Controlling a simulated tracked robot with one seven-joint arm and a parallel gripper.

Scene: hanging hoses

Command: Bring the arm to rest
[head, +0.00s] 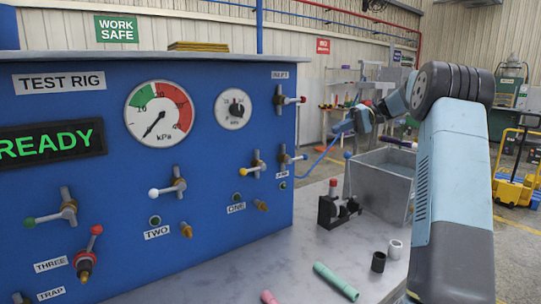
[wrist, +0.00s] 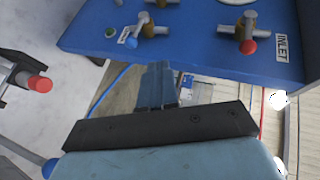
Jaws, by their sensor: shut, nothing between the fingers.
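My gripper (head: 338,130) is up in the air to the right of the blue test rig (head: 205,110), behind the grey metal bin. My arm rises on the right of the head view, bends at the top and reaches back to the left. In the wrist view my gripper (wrist: 158,68) is shut and empty, with its fingers pointing up the picture towards the rig. A thin blue hose (head: 321,160) runs between the rig's right edge and the area by my gripper; it also shows in the wrist view (wrist: 119,78).
The grey bin (head: 375,185) and a black stand (head: 338,209) with a red top stand on the bench (head: 240,275). Loose green, pink, black and white pieces lie near its front. Valve handles stick out of the rig, including the red-tipped INLET valve (wrist: 247,44).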

